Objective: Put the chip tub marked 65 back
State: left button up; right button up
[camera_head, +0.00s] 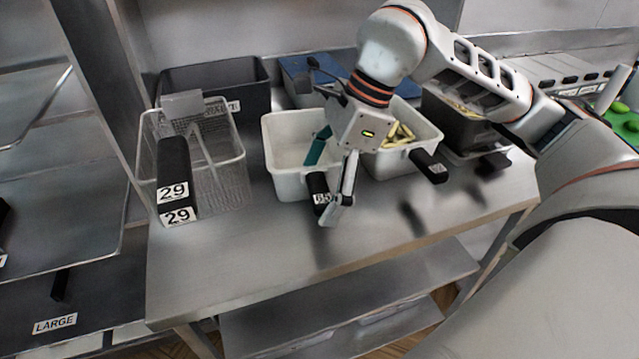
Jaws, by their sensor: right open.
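A white tub (285,150) stands on the steel table. Its black front handle (316,184) has a label partly hidden by my gripper; it may read 65, but I cannot be sure. A teal piece (318,146) shows inside this tub. My right gripper (334,208) is open, pointing down at the handle, with a finger in front of the label. I cannot tell whether it touches. A second white tub (375,170) with yellow chips (400,135) stands just right, partly behind my gripper; its handle label is too small to read. My left gripper is not in view.
A wire basket (225,175) marked 29 stands at left. A dark bin (215,82), a blue container (305,66) and a dark container (450,122) stand behind and to the right. The steel table's front (270,255) is clear. A rack with a LARGE label stands at far left.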

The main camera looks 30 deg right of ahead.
jog(key=v, duration=1.2)
jog(key=shift+f, duration=0.1)
